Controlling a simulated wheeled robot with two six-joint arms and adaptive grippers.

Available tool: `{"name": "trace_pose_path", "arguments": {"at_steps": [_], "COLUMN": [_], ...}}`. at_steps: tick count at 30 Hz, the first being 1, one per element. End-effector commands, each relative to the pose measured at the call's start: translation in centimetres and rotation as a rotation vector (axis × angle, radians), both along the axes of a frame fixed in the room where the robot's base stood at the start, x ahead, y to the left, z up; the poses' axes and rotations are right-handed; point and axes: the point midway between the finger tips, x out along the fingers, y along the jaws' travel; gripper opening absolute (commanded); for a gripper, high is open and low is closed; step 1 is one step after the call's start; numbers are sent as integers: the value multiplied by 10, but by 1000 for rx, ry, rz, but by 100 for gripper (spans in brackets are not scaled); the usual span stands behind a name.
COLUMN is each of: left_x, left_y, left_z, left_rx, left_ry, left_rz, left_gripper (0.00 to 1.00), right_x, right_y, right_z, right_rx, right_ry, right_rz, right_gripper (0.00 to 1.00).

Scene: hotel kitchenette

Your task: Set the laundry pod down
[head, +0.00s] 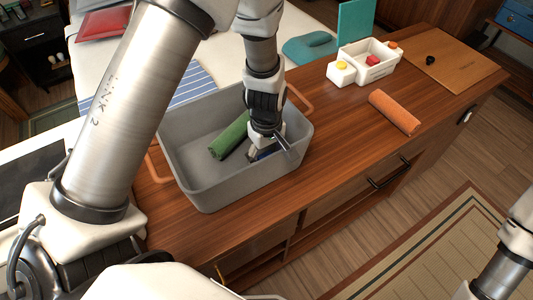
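My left gripper (266,146) reaches down into a grey bin (197,190), near its right side. A small dark-blue patch (262,153) shows at its fingertips; it may be the laundry pod, but it is mostly hidden and I cannot tell whether the fingers are closed on it. A green rolled towel (229,138) lies in the bin just left of the gripper. Part of my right arm shows at the lower right edge, with its gripper out of view.
The bin with orange handles stands on a wooden counter (330,140). An orange rolled towel (394,112), a white divided tray (374,72) with a red item, and a wooden board (447,62) lie to the right. The counter between bin and orange towel is clear.

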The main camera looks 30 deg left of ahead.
Motion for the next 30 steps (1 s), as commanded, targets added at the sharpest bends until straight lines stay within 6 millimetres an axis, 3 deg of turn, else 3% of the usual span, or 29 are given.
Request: {"name": "trace_pose_path", "arguments": {"at_steps": [8,11,21,25,30], "left_x": [0,1,1,0,0], "left_y": [0,0,0,0,0], "left_z": [6,22,105,121,124], "left_rx": [-1,0,0,0,0], "left_ry": [-1,-4,-4,-2,1], "left_rz": [0,1,0,0,0], "left_gripper": [70,70,70,70,70], "right_x": [0,0,0,0,0], "right_y": [0,0,0,0,0], "right_z": [2,2,4,4,4], "right_rx": [0,0,0,0,0], "right_ry": [0,0,0,0,0], "right_rz": [0,0,0,0,0], "right_gripper": [0,0,0,0,0]}}
